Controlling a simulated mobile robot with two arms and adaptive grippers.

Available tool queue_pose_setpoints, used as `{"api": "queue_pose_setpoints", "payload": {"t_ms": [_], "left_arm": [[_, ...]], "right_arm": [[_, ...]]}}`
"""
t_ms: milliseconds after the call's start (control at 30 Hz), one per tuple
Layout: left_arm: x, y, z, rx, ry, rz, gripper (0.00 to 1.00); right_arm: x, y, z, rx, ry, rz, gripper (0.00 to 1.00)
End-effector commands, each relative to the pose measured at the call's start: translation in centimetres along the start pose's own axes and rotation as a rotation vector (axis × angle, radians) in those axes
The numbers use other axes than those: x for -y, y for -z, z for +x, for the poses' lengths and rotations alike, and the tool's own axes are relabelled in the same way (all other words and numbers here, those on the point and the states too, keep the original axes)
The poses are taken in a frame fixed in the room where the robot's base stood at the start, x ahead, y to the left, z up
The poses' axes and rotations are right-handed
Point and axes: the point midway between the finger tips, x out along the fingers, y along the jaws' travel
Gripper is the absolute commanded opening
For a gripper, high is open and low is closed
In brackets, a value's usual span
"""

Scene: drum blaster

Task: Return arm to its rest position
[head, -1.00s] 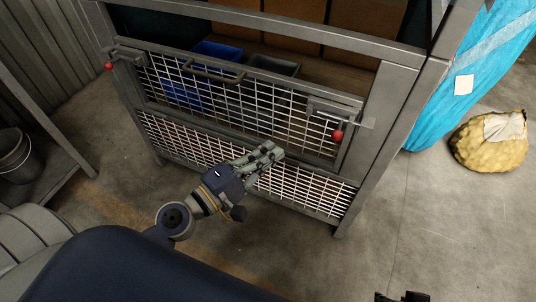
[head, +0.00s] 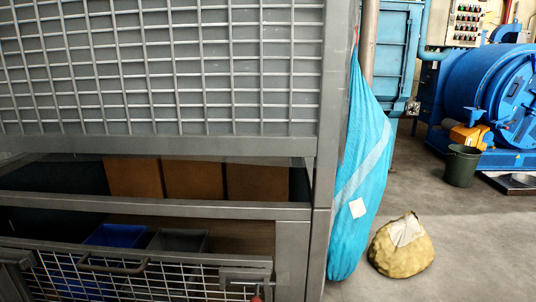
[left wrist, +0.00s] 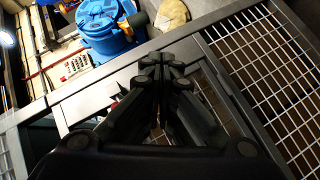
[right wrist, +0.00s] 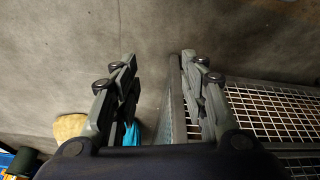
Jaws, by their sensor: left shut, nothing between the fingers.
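My left gripper (left wrist: 163,72) shows in the left wrist view with its dark fingers drawn together and nothing between them. The grey frame (left wrist: 110,88) and white mesh of the cage lie behind the fingers; I cannot tell how far apart they are. My right gripper (right wrist: 158,65) shows in the right wrist view with its fingers spread and empty. Grey floor (right wrist: 60,40) lies beyond it, and cage mesh (right wrist: 275,112) is at the right. Neither arm shows in the head view now.
The grey mesh cage (head: 160,145) fills the left of the head view, holding a blue bin (head: 115,236) and brown boxes. A turquoise wrapped bundle (head: 358,170) hangs beside its post. A yellow sack (head: 402,250) lies on open floor. A blue drum machine (head: 500,90) stands behind.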

Motion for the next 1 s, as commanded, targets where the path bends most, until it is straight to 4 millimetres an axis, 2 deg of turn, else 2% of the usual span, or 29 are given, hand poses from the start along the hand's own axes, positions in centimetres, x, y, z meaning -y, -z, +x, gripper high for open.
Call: {"api": "queue_pose_setpoints", "payload": {"t_ms": [100, 233, 400, 667, 833, 1000], "left_arm": [[2.7, -2.7, -0.5, 0.117, 0.156, 0.187, 0.0], [6.4, -4.6, -2.2, 0.241, 0.353, 0.358, 0.0], [10.7, -5.5, -5.9, 0.379, 0.602, 0.497, 0.0], [14.6, -5.4, -12.4, 0.539, 0.925, 0.574, 0.0], [16.6, -5.7, -10.5, 0.558, 0.916, 0.565, 0.0], [19.2, -6.8, -9.1, 0.582, 0.917, 0.555, 0.0]], "right_arm": [[0.0, 0.0, 0.0, 0.0, 0.0, 0.0, 0.4], [0.0, 0.0, 0.0, 0.0, 0.0, 0.0, 0.4], [0.0, 0.0, 0.0, 0.001, 0.0, 0.0, 0.4], [0.0, 0.0, 0.0, 0.001, 0.0, 0.0, 0.4], [0.1, 0.3, 2.6, 0.026, 0.004, -0.002, 0.4], [0.3, -0.3, 5.7, 0.051, 0.008, -0.006, 0.4]]}}
